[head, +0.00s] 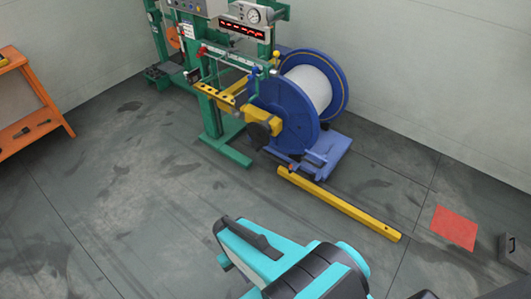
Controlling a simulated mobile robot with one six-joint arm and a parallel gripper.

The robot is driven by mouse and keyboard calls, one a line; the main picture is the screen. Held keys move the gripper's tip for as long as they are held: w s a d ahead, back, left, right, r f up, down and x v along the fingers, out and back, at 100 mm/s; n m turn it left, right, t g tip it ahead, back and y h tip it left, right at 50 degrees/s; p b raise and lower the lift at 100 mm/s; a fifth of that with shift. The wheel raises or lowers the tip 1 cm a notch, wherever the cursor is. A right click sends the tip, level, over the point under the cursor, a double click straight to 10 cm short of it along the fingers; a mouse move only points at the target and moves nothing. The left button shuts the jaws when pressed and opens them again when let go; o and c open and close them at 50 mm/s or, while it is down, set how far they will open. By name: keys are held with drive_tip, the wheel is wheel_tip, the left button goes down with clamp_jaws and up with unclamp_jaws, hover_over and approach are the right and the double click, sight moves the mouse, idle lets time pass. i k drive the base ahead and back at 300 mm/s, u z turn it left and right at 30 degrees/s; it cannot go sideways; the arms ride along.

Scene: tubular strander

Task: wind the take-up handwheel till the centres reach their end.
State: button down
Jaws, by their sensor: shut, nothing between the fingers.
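The take-up holds a large blue reel (284,108) with a white drum (308,88) between its flanges. A yellow arm (264,119) reaches to the middle of the reel's near flange. A dark round part (258,135) sits at the front of this arm and looks like the handwheel; its spokes or handle are too small to tell. The centres are hidden by the flanges and the yellow arm. Teal and black links of my own arm show at the bottom, well short of the take-up. My fingertips do not show.
A yellow bar (340,205) lies on the floor right of the green frame (222,150). A red mat (454,228) and a grey box (515,252) are at the right. An orange bench (30,100) with tools stands left. Floor between bench and frame is clear.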

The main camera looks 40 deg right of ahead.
sight(258, 134)
drive_tip(key=i, duration=0.85)
drive_tip(key=u, duration=0.05)
